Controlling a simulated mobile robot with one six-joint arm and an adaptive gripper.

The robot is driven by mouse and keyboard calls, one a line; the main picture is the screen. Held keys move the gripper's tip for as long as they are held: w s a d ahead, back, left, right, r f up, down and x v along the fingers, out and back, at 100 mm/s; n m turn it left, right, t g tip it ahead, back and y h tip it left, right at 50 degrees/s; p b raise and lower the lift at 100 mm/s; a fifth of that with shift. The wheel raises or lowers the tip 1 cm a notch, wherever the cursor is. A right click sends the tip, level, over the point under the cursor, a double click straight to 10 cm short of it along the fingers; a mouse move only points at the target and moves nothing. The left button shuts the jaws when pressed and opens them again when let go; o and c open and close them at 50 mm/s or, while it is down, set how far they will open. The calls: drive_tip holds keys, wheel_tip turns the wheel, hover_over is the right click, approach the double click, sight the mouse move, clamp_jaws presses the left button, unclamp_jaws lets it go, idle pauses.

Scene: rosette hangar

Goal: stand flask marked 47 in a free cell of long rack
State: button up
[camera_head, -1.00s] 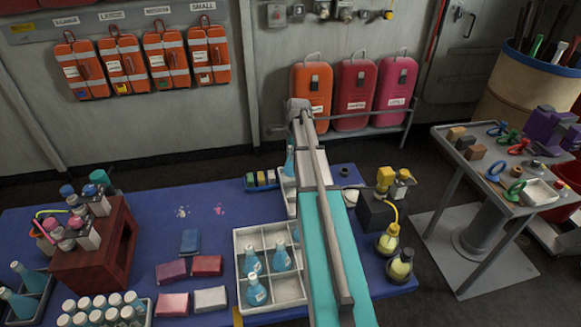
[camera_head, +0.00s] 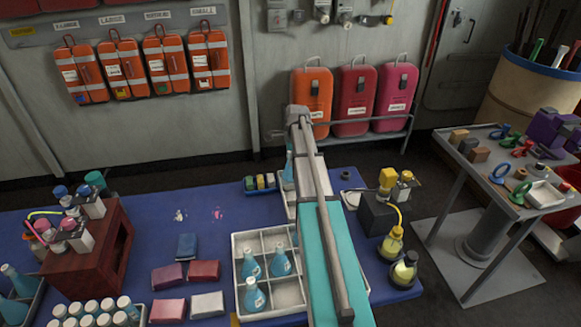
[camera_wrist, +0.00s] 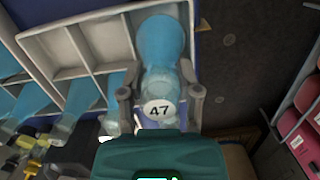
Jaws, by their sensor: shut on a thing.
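My gripper (camera_wrist: 160,92) is shut on the flask marked 47 (camera_wrist: 159,84), a clear flask with blue in it and a round white label. Its wide blue end points away from the wrist, at the end cell of a pale compartment rack (camera_wrist: 63,42). I cannot tell whether it is inside the cell or above it. Cells beside it look empty; blue flasks occupy others at the left. In the head view, a narrow pale rack (camera_head: 291,206) is mostly hidden behind my arm, with a blue flask (camera_head: 289,167) at its far end. My gripper is hidden there.
A wider white rack (camera_head: 236,262) with several blue flasks stands left of my arm on the blue table (camera_head: 215,235). A black box (camera_head: 374,213) and yellow flasks (camera_head: 396,243) stand to the right.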

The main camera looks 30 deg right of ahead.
drive_tip(key=shift+f+b, duration=1)
drive_tip(key=shift+f, duration=0.35)
drive_tip(key=shift+f, duration=0.1)
drive_tip(key=o, duration=0.9)
drive_tip(key=shift+r, duration=0.2)
drive_tip(key=r+p, duration=0.8)
drive_tip(key=d+r+p, duration=0.1)
drive_tip(key=r+p, duration=0.3)
drive_tip(key=shift+s+d, duration=0.1)
drive_tip(key=shift+s, duration=0.3)
drive_tip(key=shift+f, duration=0.1)
